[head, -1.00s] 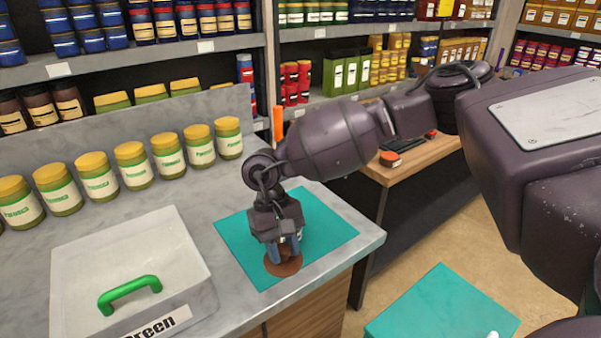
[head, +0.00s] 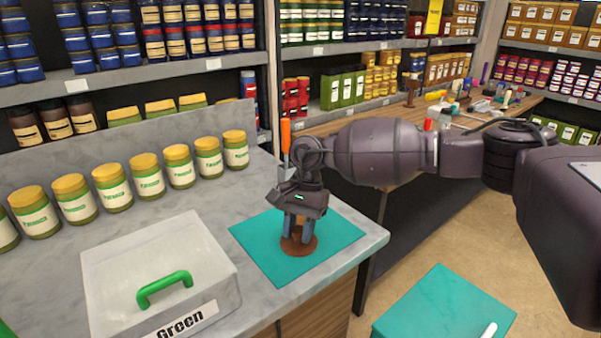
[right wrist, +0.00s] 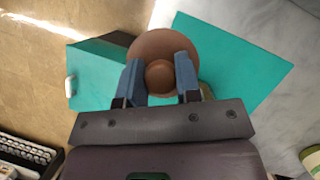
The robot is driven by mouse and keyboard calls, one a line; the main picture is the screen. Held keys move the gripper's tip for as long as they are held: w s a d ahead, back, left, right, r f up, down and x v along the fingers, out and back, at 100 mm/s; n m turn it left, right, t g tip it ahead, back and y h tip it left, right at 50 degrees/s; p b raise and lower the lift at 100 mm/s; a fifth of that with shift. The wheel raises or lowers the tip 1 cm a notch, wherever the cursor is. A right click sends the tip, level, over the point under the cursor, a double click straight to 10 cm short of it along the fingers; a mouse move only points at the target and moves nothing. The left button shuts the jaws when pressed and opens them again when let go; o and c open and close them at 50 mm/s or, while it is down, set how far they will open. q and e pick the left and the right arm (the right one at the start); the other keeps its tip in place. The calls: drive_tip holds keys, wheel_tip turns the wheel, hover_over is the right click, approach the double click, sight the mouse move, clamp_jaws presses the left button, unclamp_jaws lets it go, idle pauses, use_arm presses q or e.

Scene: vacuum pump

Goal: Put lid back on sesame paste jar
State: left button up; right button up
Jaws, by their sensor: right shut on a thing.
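A round brown lid with a knob (right wrist: 160,77) is between the two blue fingers of my right gripper (head: 298,230). The fingers are shut on the knob, and the disc of the lid (right wrist: 160,42) spreads out beyond them. In the head view the lid (head: 299,248) is over the teal mat (head: 262,257) on the counter; I cannot tell if it touches anything. No sesame paste jar can be made out for sure. A small tan edge (right wrist: 207,91) shows beside the right finger in the right wrist view, mostly hidden. My left gripper is not in view.
A row of yellow-lidded jars (head: 145,176) lines the back of the counter. An orange-handled tool (head: 285,135) stands behind my gripper. A teal box (head: 445,305) is lower right.

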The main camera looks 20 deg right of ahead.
drive_tip(key=w+d+r+m+t+h, duration=0.2)
drive_tip(key=w+r+m+t+h, duration=0.3)
drive_tip(key=m, duration=1.3)
drive_tip(key=w+d+r+m+t+h, duration=0.15)
drive_tip(key=w+m, duration=0.55)
drive_tip(key=m, duration=1)
wheel_tip(320, 180, down, 6)
drive_tip(key=b, duration=0.2)
drive_tip(key=shift+f+y, duration=0.25)
drive_tip(key=shift+y, duration=0.2)
drive_tip(key=shift+d+r+t, duration=0.1)
drive_tip(key=shift+t, duration=0.25)
drive_tip(key=shift+f, duration=0.2)
idle(1.3)
